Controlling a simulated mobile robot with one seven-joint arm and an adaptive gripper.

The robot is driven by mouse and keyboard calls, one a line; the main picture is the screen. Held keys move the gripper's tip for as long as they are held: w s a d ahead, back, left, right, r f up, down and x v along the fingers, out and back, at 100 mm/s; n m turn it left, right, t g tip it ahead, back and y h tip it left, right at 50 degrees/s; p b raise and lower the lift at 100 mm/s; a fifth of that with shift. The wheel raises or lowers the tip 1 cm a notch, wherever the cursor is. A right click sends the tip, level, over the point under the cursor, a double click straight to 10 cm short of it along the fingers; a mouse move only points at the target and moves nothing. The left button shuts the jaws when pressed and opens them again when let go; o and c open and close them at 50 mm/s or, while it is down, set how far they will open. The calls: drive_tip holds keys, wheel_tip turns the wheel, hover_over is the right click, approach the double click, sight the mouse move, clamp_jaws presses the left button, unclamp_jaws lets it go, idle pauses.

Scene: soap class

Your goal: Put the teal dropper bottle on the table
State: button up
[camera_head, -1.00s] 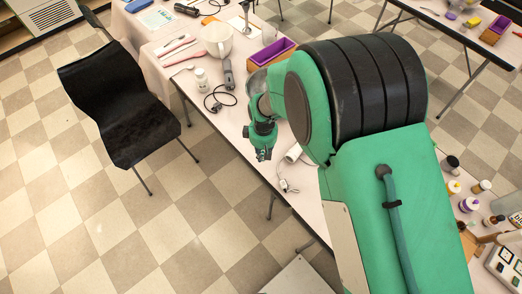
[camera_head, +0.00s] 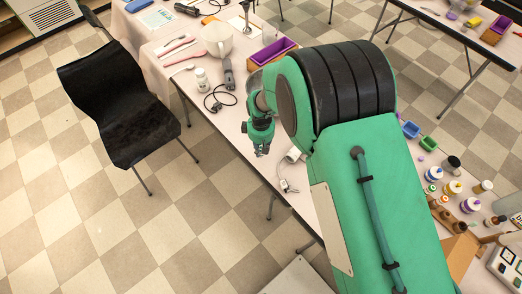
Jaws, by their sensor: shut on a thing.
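My gripper (camera_head: 261,151) hangs in front of the long table (camera_head: 228,118), close to its front edge in the picture; its height above the top cannot be told. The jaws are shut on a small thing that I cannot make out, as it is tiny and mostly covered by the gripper. I cannot pick out the teal dropper bottle for certain anywhere in view. My arm hides much of the right part of the table.
A white bottle (camera_head: 202,79), a white pitcher (camera_head: 217,40), a purple bin (camera_head: 271,50) and a dark cable (camera_head: 217,101) are on the table. A white cylinder (camera_head: 293,155) lies near my gripper. Several small bottles stand at right. A black chair (camera_head: 118,103) stands left.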

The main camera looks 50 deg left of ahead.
drive_tip(key=shift+f, duration=0.4)
drive_tip(key=shift+f, duration=0.15)
drive_tip(key=o, duration=0.9)
drive_tip(key=shift+o, duration=0.2)
wheel_tip(320, 180, up, 12)
drive_tip(key=shift+r+p, duration=0.15)
drive_tip(key=shift+p, duration=0.55)
